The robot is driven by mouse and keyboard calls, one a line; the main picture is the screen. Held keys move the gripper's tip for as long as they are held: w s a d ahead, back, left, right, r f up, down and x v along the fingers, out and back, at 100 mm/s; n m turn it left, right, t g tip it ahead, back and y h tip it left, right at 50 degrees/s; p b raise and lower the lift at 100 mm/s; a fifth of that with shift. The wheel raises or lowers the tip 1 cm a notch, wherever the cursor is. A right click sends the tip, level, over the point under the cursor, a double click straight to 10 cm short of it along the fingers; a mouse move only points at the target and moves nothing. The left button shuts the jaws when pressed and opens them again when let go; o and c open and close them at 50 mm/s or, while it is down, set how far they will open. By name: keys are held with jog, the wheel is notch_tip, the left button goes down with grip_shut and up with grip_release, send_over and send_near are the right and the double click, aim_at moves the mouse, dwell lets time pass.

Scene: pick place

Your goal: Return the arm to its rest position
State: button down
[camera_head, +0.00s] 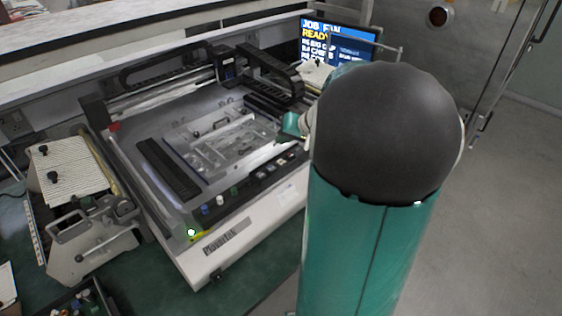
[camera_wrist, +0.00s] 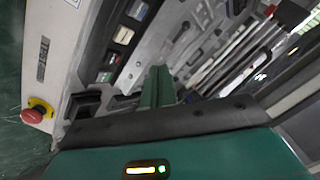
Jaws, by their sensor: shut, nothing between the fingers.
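My gripper (camera_wrist: 158,75) shows in the wrist view as two teal fingers close together, shut with nothing between them. It points over a flat-bed machine, whose white front panel (camera_wrist: 60,35) is at the left. In the head view my teal arm with its dark round joint fills the right of the centre and hides much behind it. A small teal part of my arm's far end shows left of that joint, above the right side of the machine (camera_head: 215,248). The fingertips cannot be made out there.
A red stop button (camera_wrist: 33,115) sits on a yellow base at the machine's corner. A fixture with a ribbed pale plate (camera_head: 70,165) stands left of the machine. A lit screen (camera_head: 335,42) is behind my arm. Open grey floor (camera_head: 510,220) lies at the right.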

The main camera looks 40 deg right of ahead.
dwell(0.4)
jog(key=a+r+n+g+y, duration=0.1)
jog(key=a+r+n+g, duration=0.15)
jog(key=a, duration=0.95)
jog(key=s+a+r+n+h, duration=0.1)
jog(key=s+a+n, duration=0.1)
jog(key=s+a, duration=0.5)
jog(key=s+a+r+n+g+h, duration=0.1)
jog(key=s+a+r+n, duration=0.1)
jog(key=s+a, duration=0.6)
jog(key=a+n, duration=0.1)
jog(key=a, duration=0.3)
jog(key=shift+s, duration=0.3)
